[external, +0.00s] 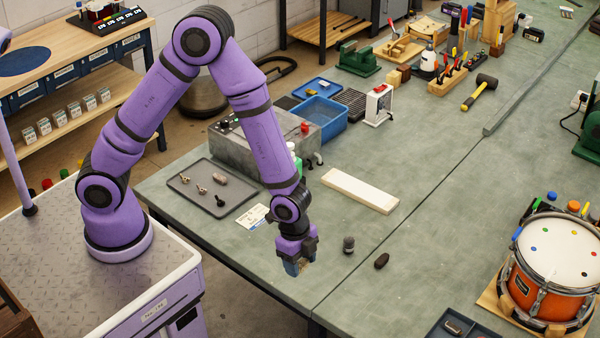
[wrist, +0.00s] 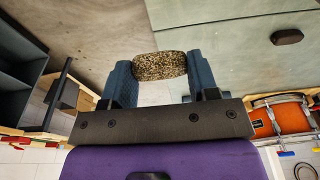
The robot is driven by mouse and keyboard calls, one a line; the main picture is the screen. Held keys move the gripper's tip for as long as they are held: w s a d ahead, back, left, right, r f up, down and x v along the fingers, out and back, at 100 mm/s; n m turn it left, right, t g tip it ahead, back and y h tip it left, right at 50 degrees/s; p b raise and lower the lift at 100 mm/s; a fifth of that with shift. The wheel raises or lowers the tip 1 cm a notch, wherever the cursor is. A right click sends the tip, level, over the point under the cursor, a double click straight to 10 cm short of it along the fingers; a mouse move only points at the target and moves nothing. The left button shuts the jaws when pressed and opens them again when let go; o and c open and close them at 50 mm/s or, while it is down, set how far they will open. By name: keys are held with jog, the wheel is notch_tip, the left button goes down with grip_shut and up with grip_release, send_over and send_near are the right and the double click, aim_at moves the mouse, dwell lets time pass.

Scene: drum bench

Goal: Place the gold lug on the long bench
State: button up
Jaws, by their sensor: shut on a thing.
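My gripper (external: 298,262) is shut on a speckled gold-and-black oblong lug, which looks like the gold lug (wrist: 160,65). In the wrist view the lug lies crosswise between the two blue-grey fingers (wrist: 160,78). In the external view the gripper points down near the front edge of the long green-grey bench (external: 440,190), and the lug is mostly hidden by the fingers. I cannot tell its exact height over the bench top. The bench also shows in the wrist view (wrist: 225,30).
A dark oval piece (external: 381,261) and a dark grey knob-like piece (external: 348,243) stand right of my gripper. A white bar (external: 360,190) lies behind. A grey tray (external: 184,181) with small parts is at left; an orange drum (external: 530,286) is at right.

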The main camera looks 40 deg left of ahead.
notch_tip(320, 180, down, 5)
jog(key=shift+w+f, duration=0.1)
jog(key=shift+f, duration=0.05)
jog(key=shift+w+d+f, duration=0.1)
jog(key=shift+w+d, duration=0.1)
jog(key=shift+d, duration=0.05)
send_over(363, 293)
jog(key=shift+a+f, duration=0.25)
jog(key=shift+f, duration=2.25)
jog(key=shift+f, duration=0.15)
jog(key=o, duration=0.9)
